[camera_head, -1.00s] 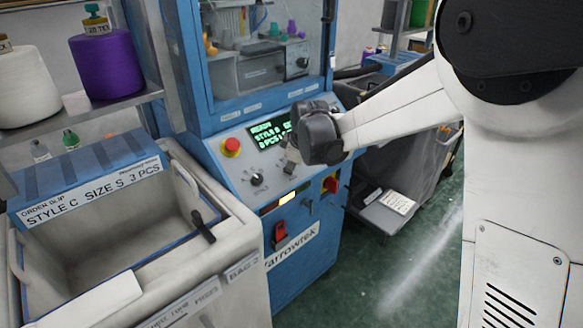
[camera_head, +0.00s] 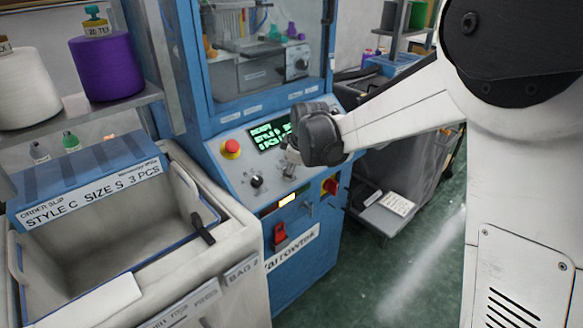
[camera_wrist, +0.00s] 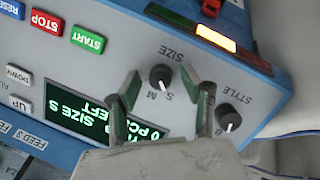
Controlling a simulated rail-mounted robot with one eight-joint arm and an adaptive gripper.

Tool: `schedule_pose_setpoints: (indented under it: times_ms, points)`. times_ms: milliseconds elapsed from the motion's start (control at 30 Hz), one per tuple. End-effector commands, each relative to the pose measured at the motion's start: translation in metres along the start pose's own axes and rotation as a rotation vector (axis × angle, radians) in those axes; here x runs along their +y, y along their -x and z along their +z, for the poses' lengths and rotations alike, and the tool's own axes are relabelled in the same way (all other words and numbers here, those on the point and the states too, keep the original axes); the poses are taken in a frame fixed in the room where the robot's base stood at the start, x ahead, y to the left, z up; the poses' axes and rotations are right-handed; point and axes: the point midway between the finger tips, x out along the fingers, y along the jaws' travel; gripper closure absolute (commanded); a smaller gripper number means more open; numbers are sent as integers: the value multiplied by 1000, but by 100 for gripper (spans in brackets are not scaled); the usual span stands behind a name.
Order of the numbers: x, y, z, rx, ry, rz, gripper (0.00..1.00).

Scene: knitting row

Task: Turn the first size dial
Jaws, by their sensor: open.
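The size dial (camera_wrist: 160,77) is a round black knob with a white pointer mark, on the blue-framed grey control panel. In the wrist view the letters S and M are printed beside it. My gripper (camera_wrist: 161,84) is open, with one finger on each side of the size dial; I cannot tell whether they touch it. In the head view my gripper (camera_head: 290,167) is over the panel and largely hides this dial. The style dial (camera_wrist: 228,117) is a similar knob beside it, seen also in the head view (camera_head: 256,181).
A lit green display (camera_wrist: 90,112) and START (camera_wrist: 88,39) and STOP (camera_wrist: 46,21) buttons are near my gripper. A red emergency button (camera_head: 231,148) stands up from the panel. The order slip (camera_head: 90,195) reads style C, size S, 3 pcs.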

Motion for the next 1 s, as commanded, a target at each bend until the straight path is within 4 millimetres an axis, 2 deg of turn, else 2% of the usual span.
schedule_pose_setpoints:
  times_ms: [167,500,700,1000]
  points:
    - [0,19,0,0,0,0,58]
    - [0,78,0,0,0,0,58]
    - [0,105,0,0,0,0,58]
    - [0,118,0,0,0,0,58]
